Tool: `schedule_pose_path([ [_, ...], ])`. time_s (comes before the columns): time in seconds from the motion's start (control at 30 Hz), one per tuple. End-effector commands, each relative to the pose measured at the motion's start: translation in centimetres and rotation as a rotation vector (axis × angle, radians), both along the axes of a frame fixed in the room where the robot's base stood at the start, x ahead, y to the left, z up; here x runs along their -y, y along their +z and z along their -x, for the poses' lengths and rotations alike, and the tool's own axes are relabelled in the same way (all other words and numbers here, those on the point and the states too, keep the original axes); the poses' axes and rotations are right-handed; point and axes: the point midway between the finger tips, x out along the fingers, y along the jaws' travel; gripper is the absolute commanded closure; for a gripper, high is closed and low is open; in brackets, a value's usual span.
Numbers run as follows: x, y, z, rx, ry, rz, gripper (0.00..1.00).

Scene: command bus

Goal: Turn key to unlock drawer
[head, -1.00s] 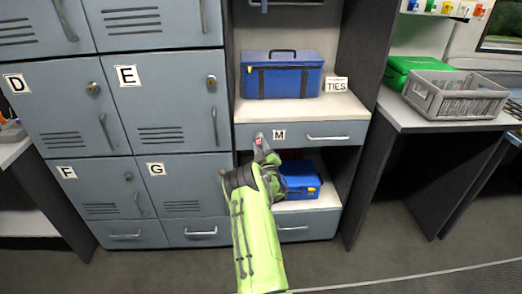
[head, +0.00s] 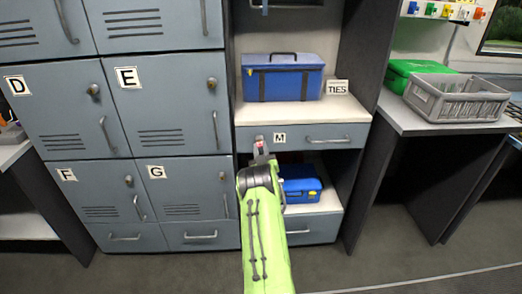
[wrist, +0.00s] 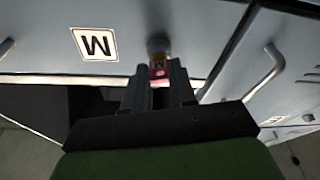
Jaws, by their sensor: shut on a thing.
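The drawer marked M (head: 303,138) is a grey-blue front below the shelf, closed, with a bar handle on its right. The key (wrist: 158,68) has a red head and sits at the round lock (wrist: 157,46) near the drawer's left end. My gripper (wrist: 158,80) is shut on the key's red head, pointing at the lock. In the head view my gripper (head: 260,150) covers part of the drawer's left end. The key's shaft is hidden, and how far it is turned I cannot tell.
A blue toolbox (head: 283,76) and a TIES sign (head: 337,87) stand on the shelf above. A smaller blue box (head: 300,188) sits in the open space below. Grey lockers (head: 170,110) stand at left, a table (head: 430,125) with a grey crate (head: 455,98) at right.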

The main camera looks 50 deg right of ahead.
Motion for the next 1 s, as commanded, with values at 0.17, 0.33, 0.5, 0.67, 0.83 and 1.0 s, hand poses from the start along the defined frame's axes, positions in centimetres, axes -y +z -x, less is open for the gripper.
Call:
schedule_pose_path([
  [0.17,0.0,0.0,0.0,0.184,-0.003,-0.161,0.96],
  [0.33,-0.09,0.0,-0.12,0.217,-0.001,-0.19,0.96],
  [0.5,-0.06,-0.02,-0.08,0.237,-0.001,-0.208,0.96],
  [0.67,-0.13,0.0,-0.16,0.284,0.0,-0.249,0.59],
  [0.83,-0.14,-0.01,-0.17,0.283,0.0,-0.249,0.45],
  [1.0,-0.15,-0.02,-0.17,0.282,0.0,-0.248,0.45],
])
